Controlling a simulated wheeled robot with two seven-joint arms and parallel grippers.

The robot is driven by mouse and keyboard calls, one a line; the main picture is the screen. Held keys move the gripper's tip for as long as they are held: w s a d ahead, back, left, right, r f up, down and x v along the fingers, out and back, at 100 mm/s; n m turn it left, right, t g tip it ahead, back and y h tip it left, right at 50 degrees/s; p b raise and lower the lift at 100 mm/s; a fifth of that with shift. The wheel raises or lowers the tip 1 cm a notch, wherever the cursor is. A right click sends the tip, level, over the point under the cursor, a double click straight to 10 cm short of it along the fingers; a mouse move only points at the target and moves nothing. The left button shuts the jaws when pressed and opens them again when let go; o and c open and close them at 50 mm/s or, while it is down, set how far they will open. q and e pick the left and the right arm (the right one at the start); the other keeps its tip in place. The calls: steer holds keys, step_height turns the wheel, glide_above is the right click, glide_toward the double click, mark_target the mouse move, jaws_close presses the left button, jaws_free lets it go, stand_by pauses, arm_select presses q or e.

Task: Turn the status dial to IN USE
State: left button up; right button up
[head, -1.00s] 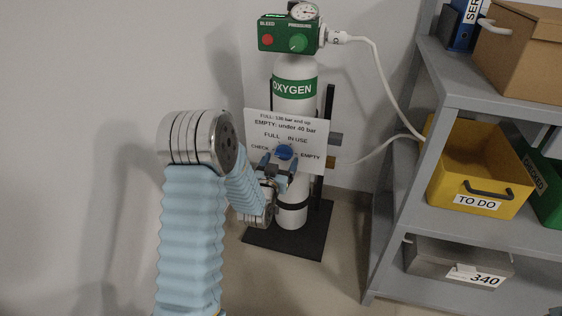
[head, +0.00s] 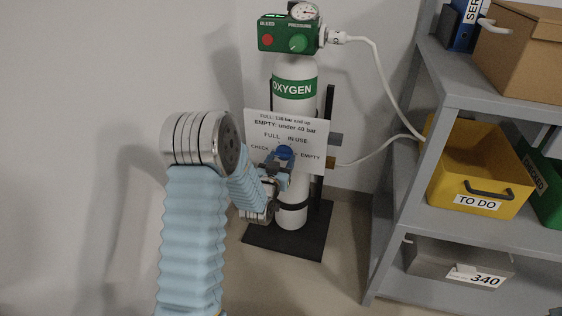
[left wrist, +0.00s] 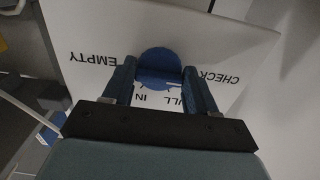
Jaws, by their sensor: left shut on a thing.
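The blue status dial (head: 285,152) sits on a white sign plate (head: 312,158) on the oxygen cylinder. The plate reads CHECK, FULL, IN USE and EMPTY around the dial. My left gripper (head: 279,160) is shut on the dial, coming from below left. In the left wrist view, the dial (left wrist: 160,62) lies between the two fingers (left wrist: 160,85), with the lettering upside down. A short pale mark shows at the dial's lower edge there, near the partly hidden FULL and IN USE words. I cannot tell for sure which word the dial points to. My right gripper is out of view.
The white oxygen cylinder (head: 293,110) stands on a black base plate (head: 255,238), with a green regulator (head: 275,37) and gauge on top. A pale hose (head: 385,80) runs right. A grey shelf (head: 480,95) with a yellow TO DO bin (head: 470,175) stands at right.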

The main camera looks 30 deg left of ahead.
arm_select(q)
steer(key=shift+f+m+b, duration=0.15)
steer(key=shift+m+b, duration=0.8)
steer(key=shift+m, duration=0.05)
steer(key=m+b, duration=0.1)
steer(key=m, duration=0.2)
steer(key=m+b, duration=0.2)
steer(key=m, duration=0.2)
steer(key=m+b, duration=0.1)
steer(key=m, duration=0.2)
steer(key=shift+a+r+m, duration=0.25)
steer(key=shift+r+m, duration=0.05)
steer(key=shift+m, duration=0.1)
steer(key=m, duration=0.4)
steer(key=shift+r+m, duration=0.15)
steer(key=shift+m, duration=0.15)
steer(key=m, duration=0.6)
steer(key=shift+r, duration=0.1)
steer(key=shift+m, duration=0.3)
steer(key=o, duration=1)
